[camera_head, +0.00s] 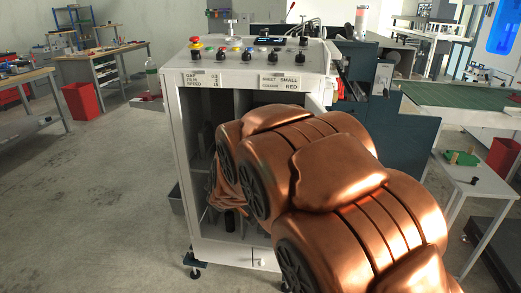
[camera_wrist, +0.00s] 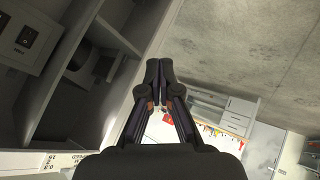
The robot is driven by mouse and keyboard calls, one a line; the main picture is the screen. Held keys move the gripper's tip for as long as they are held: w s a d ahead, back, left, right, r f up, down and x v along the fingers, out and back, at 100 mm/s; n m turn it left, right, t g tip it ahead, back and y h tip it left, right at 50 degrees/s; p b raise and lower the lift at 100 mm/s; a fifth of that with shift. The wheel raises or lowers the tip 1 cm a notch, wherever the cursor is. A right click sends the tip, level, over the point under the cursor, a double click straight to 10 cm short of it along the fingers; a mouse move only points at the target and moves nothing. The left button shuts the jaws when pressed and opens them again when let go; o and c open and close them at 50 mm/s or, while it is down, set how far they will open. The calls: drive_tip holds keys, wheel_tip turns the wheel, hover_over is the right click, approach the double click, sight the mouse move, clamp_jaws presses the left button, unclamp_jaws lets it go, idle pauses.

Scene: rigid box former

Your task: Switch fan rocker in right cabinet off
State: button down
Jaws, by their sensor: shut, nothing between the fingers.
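The white cabinet (camera_head: 183,150) stands in the middle of the head view with its front open. My copper arm covers its right part and the lower right of the picture. In the wrist view, my gripper (camera_wrist: 159,72) is shut and empty, its fingertips together in front of the cabinet's white front edge (camera_wrist: 130,112). A pale panel (camera_wrist: 28,34) with a small dark switch-like part (camera_wrist: 27,36) shows inside the cabinet at the upper left, apart from the fingertips. Its label is too small to read, so I cannot tell whether it is the fan rocker or its position.
Knobs and buttons, including a red one (camera_head: 195,42), sit on the cabinet's top panel (camera_head: 225,62). A white door edge (camera_head: 316,108) shows at its right. A dark round part (camera_wrist: 79,60) is inside the cabinet. Concrete floor (camera_head: 90,190) is clear at the left.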

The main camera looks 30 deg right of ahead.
drive_tip(key=w+d+n+t+h+b, duration=0.2)
drive_tip(key=w+d+h, duration=0.3)
drive_tip(key=d, duration=0.4)
drive_tip(key=w+d+f+n+t+h+b, duration=0.1)
drive_tip(key=w+d+h+b, duration=0.4)
drive_tip(key=d, duration=0.5)
drive_tip(key=w+n+t+h, duration=0.1)
drive_tip(key=w+t, duration=0.1)
drive_tip(key=shift+w+t, duration=0.15)
drive_tip(key=shift+t, duration=0.25)
drive_tip(key=x, duration=1.4)
drive_tip(key=shift+r, duration=0.1)
